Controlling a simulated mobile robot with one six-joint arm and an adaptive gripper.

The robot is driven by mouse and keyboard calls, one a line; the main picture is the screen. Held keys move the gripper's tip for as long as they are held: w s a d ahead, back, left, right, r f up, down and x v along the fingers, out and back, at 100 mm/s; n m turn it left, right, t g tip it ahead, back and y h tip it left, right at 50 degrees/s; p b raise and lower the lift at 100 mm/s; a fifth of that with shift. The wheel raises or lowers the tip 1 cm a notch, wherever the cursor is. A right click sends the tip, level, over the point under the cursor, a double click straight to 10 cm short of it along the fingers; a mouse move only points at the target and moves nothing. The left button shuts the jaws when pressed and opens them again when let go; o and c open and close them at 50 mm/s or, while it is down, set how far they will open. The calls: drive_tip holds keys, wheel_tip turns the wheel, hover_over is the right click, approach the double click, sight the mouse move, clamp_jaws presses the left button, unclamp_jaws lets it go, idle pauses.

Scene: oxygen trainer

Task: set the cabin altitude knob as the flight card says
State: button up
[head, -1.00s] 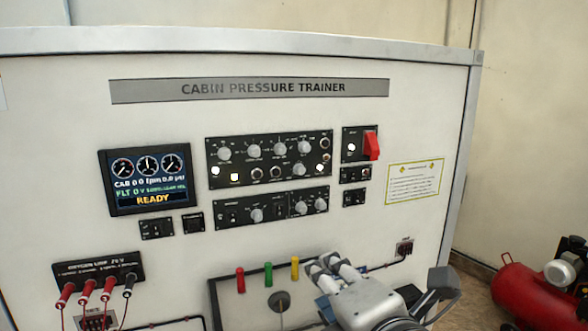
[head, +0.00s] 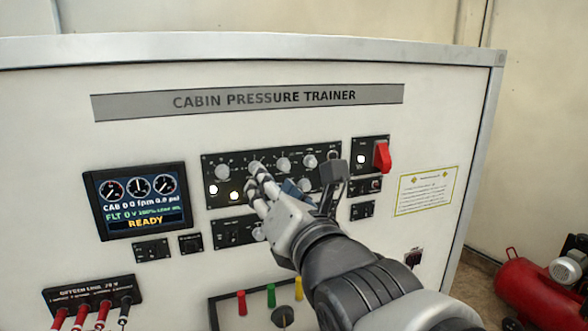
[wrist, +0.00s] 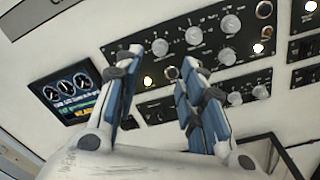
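My gripper (head: 256,174) is in front of the upper black control panel (head: 209,195). Its two fingers are apart and empty in the wrist view (wrist: 163,65). Several grey knobs line the panel's upper row. One knob (wrist: 160,47) shows between and beyond the fingertips; I cannot tell if they touch it. More knobs (wrist: 193,36) (wrist: 230,23) lie to its right. The labels are too small to say which is cabin altitude. A white notice with a green border (head: 426,191) hangs at the right, its text unreadable; I cannot tell if it is the flight card.
A display (head: 138,200) at left reads READY with zeros. A red switch cover (head: 382,157) sits right of the panel. A lower panel (head: 222,236) is partly hidden by my arm. Red plugs (head: 79,317) and a red compressor (head: 520,285) stand lower down.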

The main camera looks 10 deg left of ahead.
drive_tip(key=p+x, duration=0.1)
drive_tip(key=x, duration=0.7)
clamp_jaws()
idle(0.3)
